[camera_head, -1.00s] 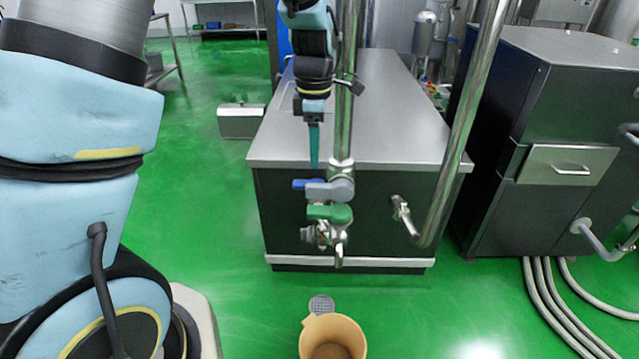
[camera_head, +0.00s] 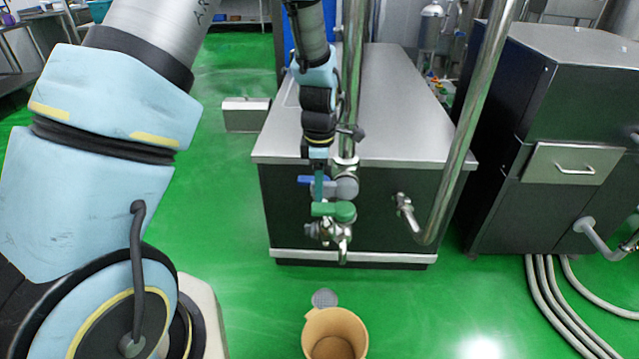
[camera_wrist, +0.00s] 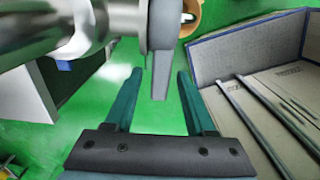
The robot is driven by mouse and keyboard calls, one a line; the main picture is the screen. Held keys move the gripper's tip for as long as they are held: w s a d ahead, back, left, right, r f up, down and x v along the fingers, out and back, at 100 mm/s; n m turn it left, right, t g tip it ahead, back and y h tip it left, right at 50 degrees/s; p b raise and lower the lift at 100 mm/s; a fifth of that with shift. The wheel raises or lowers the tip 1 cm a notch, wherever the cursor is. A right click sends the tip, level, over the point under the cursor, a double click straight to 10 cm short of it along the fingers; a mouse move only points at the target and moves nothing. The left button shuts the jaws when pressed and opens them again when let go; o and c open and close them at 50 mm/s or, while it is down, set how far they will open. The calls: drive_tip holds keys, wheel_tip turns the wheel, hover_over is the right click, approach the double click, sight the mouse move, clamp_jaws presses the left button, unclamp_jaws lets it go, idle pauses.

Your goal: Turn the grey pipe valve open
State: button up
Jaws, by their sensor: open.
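The grey pipe valve (camera_head: 346,187) sits on the upright steel pipe in front of the metal cabinet, just above a green-handled valve (camera_head: 335,210). In the wrist view its grey lever (camera_wrist: 160,78) points down the picture, between my fingertips. My gripper (camera_wrist: 160,72) is open, with one teal finger on each side of the lever and visible gaps to both. In the head view my gripper (camera_head: 318,185) points down beside the grey valve and overlaps a blue handle (camera_head: 308,180) there. My fingers partly hide that handle.
The steel-topped cabinet (camera_head: 400,135) stands behind the valves. A slanting steel pipe (camera_head: 465,120) rises to the right. A tan bucket (camera_head: 318,325) is on the green floor below. In the wrist view, an open grey box (camera_wrist: 270,70) lies right of my fingers.

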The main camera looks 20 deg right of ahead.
clamp_jaws()
idle(1.3)
